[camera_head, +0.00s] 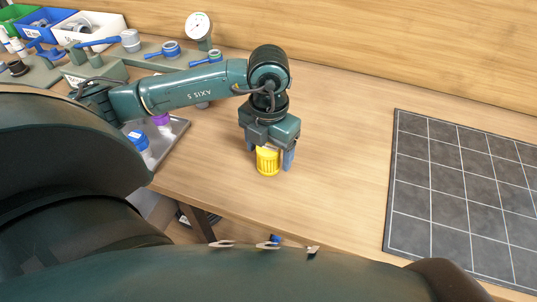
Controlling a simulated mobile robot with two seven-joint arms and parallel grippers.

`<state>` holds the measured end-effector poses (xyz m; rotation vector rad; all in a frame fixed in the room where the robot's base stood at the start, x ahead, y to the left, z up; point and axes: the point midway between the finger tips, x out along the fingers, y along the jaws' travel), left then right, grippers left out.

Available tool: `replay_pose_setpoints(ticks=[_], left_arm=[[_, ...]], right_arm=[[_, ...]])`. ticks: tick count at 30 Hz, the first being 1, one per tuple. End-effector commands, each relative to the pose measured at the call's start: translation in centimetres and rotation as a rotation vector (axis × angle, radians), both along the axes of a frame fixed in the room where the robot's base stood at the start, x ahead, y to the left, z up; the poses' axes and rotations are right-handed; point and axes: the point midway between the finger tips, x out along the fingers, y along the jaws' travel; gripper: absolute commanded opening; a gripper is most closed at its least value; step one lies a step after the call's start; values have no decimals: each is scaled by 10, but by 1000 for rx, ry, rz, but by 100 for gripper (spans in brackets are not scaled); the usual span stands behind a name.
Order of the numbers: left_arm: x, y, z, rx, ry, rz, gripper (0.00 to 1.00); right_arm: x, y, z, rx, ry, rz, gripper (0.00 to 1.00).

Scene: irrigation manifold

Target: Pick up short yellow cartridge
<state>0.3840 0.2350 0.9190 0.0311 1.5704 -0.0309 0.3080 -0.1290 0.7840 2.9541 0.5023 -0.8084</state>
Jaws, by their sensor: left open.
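The short yellow cartridge (267,161) stands upright on the wooden table near its front edge, with a ribbed side. My left gripper (269,158) points down over it, with one finger on each side of it. The right finger stands a little apart from the cartridge; the left finger is close to its upper left side. The gripper is open. The top of the cartridge is partly hidden under the gripper body. My right gripper is not in view.
A metal tray (178,129) with a blue-capped cartridge (139,140) and a purple-topped one (161,118) lies to the left. Manifold parts and a pressure gauge (199,26) stand behind. A dark gridded mat (415,180) lies right. The table between is clear.

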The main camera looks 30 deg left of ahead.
Motion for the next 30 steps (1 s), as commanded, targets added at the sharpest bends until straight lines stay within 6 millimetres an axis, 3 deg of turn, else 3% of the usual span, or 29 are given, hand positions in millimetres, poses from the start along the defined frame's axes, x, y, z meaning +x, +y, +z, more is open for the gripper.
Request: replay_pose_setpoints(ticks=[4, 22, 30], left_arm=[[0, 0, 0, 0, 0, 0, 73], [0, 0, 1, 0, 0, 0, 24], [1, 0, 3, 0, -2, 0, 22]], right_arm=[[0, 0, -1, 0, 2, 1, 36], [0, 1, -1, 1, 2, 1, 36], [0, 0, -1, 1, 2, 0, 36]])
